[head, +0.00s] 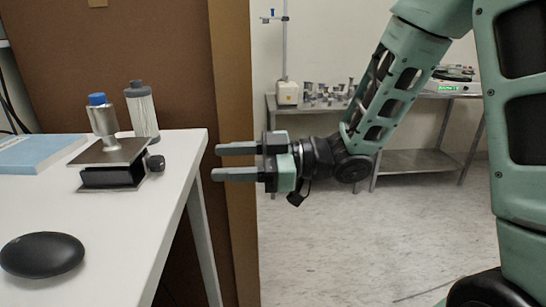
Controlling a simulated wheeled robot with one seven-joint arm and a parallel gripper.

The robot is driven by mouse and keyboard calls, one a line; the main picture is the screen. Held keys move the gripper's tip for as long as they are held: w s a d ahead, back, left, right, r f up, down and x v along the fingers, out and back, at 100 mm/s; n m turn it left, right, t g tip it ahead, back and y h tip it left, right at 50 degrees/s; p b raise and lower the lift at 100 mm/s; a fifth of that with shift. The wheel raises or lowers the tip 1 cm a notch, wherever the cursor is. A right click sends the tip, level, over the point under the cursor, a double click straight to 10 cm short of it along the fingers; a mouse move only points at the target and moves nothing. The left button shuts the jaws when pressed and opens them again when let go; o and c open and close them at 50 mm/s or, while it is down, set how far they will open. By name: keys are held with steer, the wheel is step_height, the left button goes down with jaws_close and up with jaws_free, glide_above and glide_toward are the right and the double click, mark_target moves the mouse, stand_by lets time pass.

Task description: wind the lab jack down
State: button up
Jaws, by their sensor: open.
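The lab jack (112,168) stands on the white table (185,168) at the left, near the table's right end. It has a flat metal top plate, a dark body and a base plate. Its dark knob (155,162) sticks out on the right side, facing my gripper. A metal bottle with a blue cap (103,118) stands on the top plate. My gripper (217,162) is open and empty, to the right of the table edge. Its two fingers point left toward the jack, about level with the knob and apart from it.
A grey bottle with a dark cap (142,112) stands behind the jack. A blue book (38,153) lies left of it and a black rounded object (42,255) lies in front. A brown panel (180,75) rises behind. A metal bench (425,160) with lab items is farther back.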

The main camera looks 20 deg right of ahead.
steer(key=v, duration=0.7)
steer(key=shift+d, duration=0.2)
steer(key=shift+r+p, duration=0.1)
steer(key=shift+p, duration=0.2)
